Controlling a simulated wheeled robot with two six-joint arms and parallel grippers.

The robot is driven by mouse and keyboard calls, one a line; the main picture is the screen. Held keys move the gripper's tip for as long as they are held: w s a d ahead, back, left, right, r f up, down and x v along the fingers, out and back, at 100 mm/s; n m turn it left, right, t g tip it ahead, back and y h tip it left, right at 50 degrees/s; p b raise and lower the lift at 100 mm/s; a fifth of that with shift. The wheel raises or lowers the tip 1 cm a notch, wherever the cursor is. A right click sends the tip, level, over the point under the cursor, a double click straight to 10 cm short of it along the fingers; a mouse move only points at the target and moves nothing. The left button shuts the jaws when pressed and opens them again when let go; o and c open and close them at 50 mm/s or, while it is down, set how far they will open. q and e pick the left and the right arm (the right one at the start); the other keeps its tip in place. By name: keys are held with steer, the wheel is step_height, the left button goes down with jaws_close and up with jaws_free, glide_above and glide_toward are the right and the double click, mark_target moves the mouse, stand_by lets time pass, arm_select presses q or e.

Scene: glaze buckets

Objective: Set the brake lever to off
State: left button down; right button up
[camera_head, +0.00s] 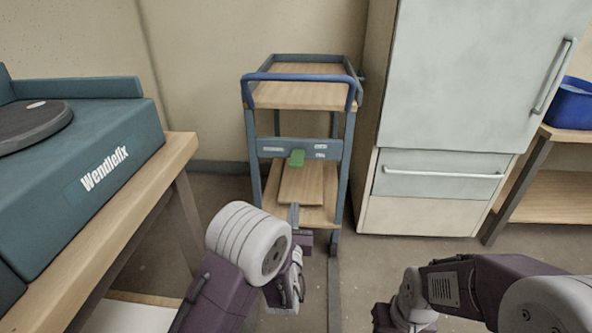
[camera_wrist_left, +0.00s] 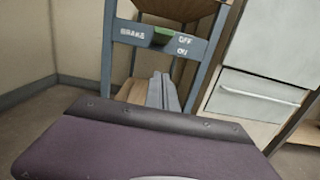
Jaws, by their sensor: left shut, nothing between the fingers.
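The brake lever (camera_head: 297,157) is a short green handle on the blue-grey cross panel (camera_head: 272,149) of the cart. BRAKE is printed left of it, with OFF above ON at its right. I cannot tell which mark the lever is set to. In the left wrist view the green lever (camera_wrist_left: 162,38) shows just beyond my fingers. My left gripper (camera_head: 293,213) is shut and empty, in front of the cart and below the lever in the picture, apparently apart from it. Only part of my right arm shows at lower right; its fingers are hidden.
The cart (camera_head: 350,170) has a blue push handle and wooden shelves. A Wendlefix machine (camera_head: 95,165) sits on a wooden table at left. A pale fridge (camera_head: 455,90) stands close at right, with a blue bucket (camera_head: 570,104) on a table beyond it.

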mark_target(297, 158)
arm_select(q)
steer(key=w+r+b, duration=0.4)
steer(key=w+b, duration=0.1)
steer(key=w, duration=0.5)
steer(key=shift+w+r+b, duration=0.25)
steer(key=shift+b, duration=0.15)
steer(key=shift+a, duration=0.1)
